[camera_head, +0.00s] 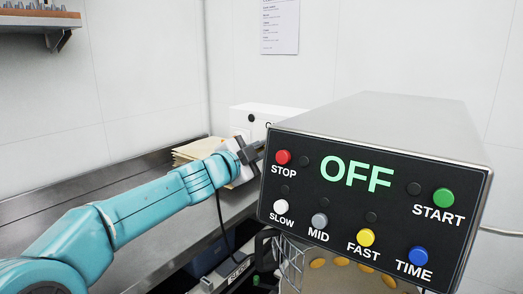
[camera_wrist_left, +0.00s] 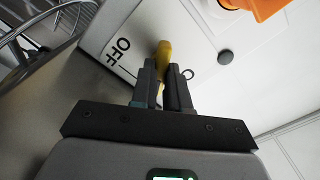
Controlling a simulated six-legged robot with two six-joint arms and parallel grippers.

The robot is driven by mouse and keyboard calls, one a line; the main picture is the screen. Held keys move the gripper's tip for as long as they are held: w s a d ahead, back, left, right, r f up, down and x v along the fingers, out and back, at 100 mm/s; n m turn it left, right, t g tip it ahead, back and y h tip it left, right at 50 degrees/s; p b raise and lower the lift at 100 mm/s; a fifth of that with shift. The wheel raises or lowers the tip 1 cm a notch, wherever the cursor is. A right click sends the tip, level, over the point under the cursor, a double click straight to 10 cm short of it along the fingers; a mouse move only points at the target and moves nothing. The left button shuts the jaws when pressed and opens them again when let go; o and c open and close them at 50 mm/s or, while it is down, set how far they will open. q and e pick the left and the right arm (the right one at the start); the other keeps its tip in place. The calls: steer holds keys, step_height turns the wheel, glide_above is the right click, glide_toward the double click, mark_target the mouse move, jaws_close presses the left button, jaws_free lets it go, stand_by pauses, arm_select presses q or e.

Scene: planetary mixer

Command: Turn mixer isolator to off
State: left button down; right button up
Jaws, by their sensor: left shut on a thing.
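The isolator is a white box (camera_head: 262,109) on the worktop behind the mixer head in the head view. Its white face (camera_wrist_left: 200,25) fills much of the left wrist view. In the head view the left gripper (camera_head: 249,151) is at the box front, partly hidden by the mixer head. My right gripper is not in view.
The mixer head (camera_head: 375,180) fills the right foreground, its display reading OFF above coloured buttons. A wire guard (camera_head: 290,262) hangs below it. Folded tan sheets (camera_head: 195,150) lie left of the box. In the wrist view, an orange part (camera_wrist_left: 256,8) and a black knob (camera_wrist_left: 225,58) are near the gripper.

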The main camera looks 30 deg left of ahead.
arm_select(q)
steer(key=m, duration=0.3)
steer(key=m+b, duration=0.1)
steer(key=m, duration=0.2)
steer(key=shift+f+m, duration=0.15)
steer(key=shift+m, duration=0.25)
steer(key=c, duration=1)
jaws_free()
steer(key=s, duration=0.7)
steer(key=shift+a+b, duration=0.25)
steer(key=shift+b, duration=0.1)
